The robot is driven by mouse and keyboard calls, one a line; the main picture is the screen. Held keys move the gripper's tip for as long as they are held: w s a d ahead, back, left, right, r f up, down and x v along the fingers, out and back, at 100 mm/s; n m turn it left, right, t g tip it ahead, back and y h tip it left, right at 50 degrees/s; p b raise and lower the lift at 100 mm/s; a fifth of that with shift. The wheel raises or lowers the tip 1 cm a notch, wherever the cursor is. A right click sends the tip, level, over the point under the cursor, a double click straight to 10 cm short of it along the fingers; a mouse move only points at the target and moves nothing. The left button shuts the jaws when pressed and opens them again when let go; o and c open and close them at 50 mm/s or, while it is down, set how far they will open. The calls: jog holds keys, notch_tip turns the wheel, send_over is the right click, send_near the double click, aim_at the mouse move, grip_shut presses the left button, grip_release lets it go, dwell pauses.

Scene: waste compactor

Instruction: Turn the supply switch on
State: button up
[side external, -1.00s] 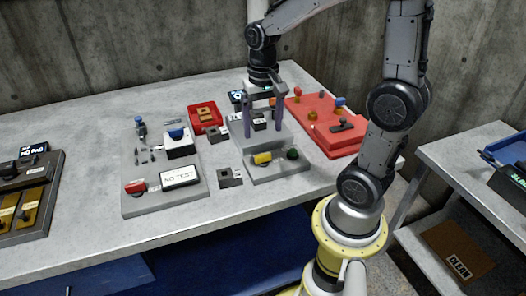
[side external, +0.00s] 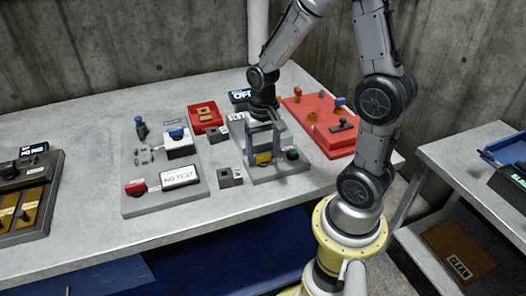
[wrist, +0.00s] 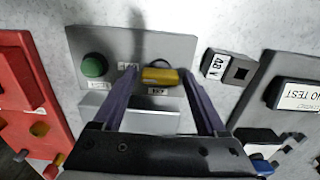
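I see no readable supply label. A yellow switch-like block (side external: 263,158) sits on the front of the central grey panel (side external: 290,168), beside a green button (side external: 292,154). In the wrist view the yellow block (wrist: 160,76) lies between my fingertips, with the green button (wrist: 94,66) to the left. My gripper (side external: 264,152) is open, fingers pointing down on either side of the yellow block. I cannot tell whether the fingers touch it. A dark display reading "OFF" (side external: 240,96) stands behind my gripper, partly hidden.
A red panel (side external: 335,145) with knobs stands to the right. A grey board with a "NO TEST" display (side external: 180,177) lies to the left, and a small grey socket block (side external: 230,177) sits between. A red tray (side external: 205,116) is behind.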

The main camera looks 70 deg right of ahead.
jog(key=c, duration=1.1)
jog(key=n, duration=0.9)
jog(key=shift+r, duration=0.1)
jog(key=n, duration=0.4)
jog(key=shift+n, duration=0.3)
jog(key=shift+w+n, duration=0.1)
jog(key=shift+n, duration=2.1)
